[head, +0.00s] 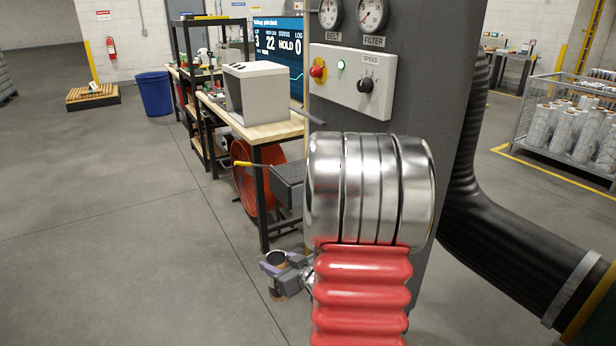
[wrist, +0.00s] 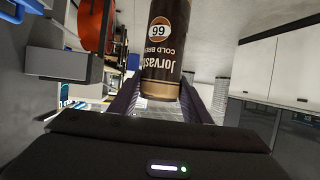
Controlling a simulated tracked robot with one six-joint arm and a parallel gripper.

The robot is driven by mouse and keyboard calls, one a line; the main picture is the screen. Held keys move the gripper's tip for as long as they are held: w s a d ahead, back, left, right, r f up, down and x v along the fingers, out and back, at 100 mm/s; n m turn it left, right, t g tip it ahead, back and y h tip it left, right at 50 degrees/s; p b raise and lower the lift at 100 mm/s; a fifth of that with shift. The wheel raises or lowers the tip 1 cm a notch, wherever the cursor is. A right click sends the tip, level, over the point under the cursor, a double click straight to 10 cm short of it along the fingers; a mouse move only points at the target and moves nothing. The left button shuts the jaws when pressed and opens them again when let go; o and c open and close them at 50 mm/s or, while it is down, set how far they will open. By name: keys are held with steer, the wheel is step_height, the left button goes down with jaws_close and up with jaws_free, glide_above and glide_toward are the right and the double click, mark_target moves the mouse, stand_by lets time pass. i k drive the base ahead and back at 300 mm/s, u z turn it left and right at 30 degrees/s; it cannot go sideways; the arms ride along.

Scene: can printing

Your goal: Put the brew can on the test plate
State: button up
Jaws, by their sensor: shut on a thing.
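The brew can (wrist: 166,45) is dark brown with a tan band, and its "Cold Brew" lettering appears upside down in the wrist view. My gripper (wrist: 160,98) is shut on it, with one dark finger on each side. In the head view my gripper (head: 284,271) is low beside the workbench, left of the grey machine column. The can (head: 276,259) shows there only in part, roughly upright, with its end rim up and the purple-grey fingers across it. I cannot pick out the test plate for certain.
A wooden-topped bench (head: 262,131) carries an open white box (head: 257,92). The column bears a control panel (head: 352,80). A ribbed silver and red part fills the foreground.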

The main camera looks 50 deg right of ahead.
mark_target(298, 171)
steer(key=k, duration=0.55)
steer(key=z, duration=0.3)
steer(key=i, duration=0.1)
steer(key=z, duration=0.5)
